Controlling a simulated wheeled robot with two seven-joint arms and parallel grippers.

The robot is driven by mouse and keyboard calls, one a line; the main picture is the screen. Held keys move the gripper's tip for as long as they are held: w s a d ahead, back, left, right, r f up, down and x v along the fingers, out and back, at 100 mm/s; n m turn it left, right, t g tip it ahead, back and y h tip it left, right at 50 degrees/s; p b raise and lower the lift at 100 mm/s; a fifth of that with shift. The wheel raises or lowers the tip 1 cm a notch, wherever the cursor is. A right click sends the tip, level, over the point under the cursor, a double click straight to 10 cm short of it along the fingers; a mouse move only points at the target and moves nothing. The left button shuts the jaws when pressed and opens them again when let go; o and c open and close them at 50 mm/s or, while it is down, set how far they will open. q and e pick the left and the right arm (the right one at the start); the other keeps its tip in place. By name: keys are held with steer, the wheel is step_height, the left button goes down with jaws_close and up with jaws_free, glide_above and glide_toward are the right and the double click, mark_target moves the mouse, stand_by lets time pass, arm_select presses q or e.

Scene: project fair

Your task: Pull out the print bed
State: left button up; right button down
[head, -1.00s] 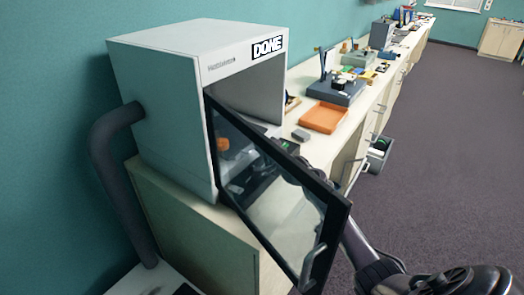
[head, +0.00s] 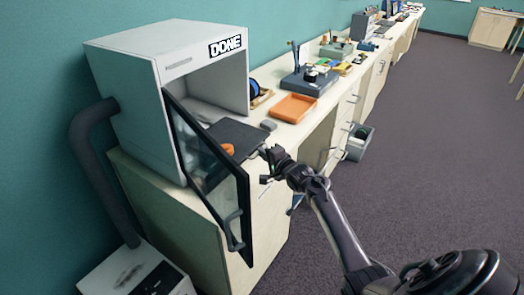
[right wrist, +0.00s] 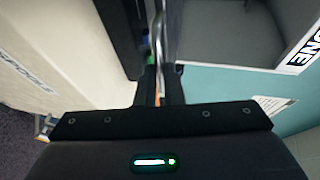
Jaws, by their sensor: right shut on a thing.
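The print bed (head: 240,134) is a dark flat plate that sticks out of the opening of the white printer (head: 125,95), level, with an orange piece (head: 228,149) on it. My right gripper (head: 268,160) is at the bed's front edge, shut on it; its fingers (right wrist: 160,92) show in the right wrist view, closed on a thin part that they largely hide. The glass door (head: 207,165) stands open on the near side and covers part of the bed. My left gripper is not in view.
The door's handle (head: 234,230) hangs left of my right arm. The printer stands on a cream cabinet (head: 170,205). An orange tray (head: 293,108) and a small grey block (head: 268,125) lie on the counter beyond. The floor (head: 430,160) at right is clear.

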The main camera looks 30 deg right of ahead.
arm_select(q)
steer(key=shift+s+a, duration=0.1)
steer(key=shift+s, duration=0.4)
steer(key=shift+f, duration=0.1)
arm_select(e)
steer(key=c, duration=1.8)
jaws_free()
arm_select(q)
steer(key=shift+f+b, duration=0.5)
steer(key=shift+b, duration=0.05)
arm_select(e)
steer(key=s, duration=0.2)
steer(key=s+r, duration=0.1)
steer(key=s, duration=0.4)
steer(key=shift+s+r, duration=0.2)
steer(key=shift+s, duration=0.15)
